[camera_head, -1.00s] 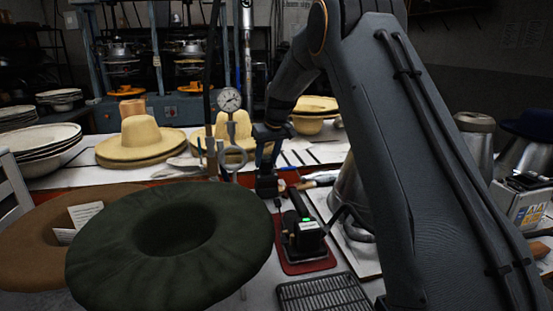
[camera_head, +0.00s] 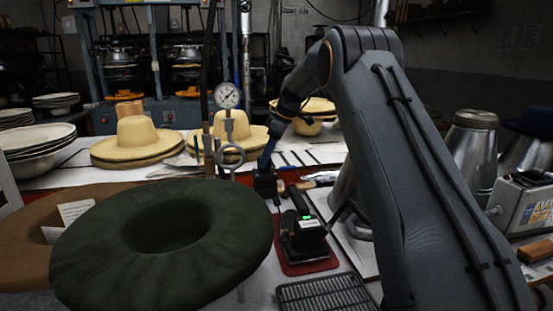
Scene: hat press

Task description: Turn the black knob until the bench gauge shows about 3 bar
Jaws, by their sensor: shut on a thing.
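The bench gauge (camera_head: 228,95), a round white dial on a stand, is upright behind the green hat. Its dark needle is too small to read. My gripper (camera_head: 265,186) is low at the bench's front edge, right of the gauge stand. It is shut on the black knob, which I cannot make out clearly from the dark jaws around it.
A large dark green hat (camera_head: 210,240) fills the front left, over a brown one (camera_head: 30,235). A black device with a green light (camera_head: 305,232) stands on a red mat close right of my gripper. Straw hats (camera_head: 138,142) lie behind; a metal cone (camera_head: 347,190) stands right.

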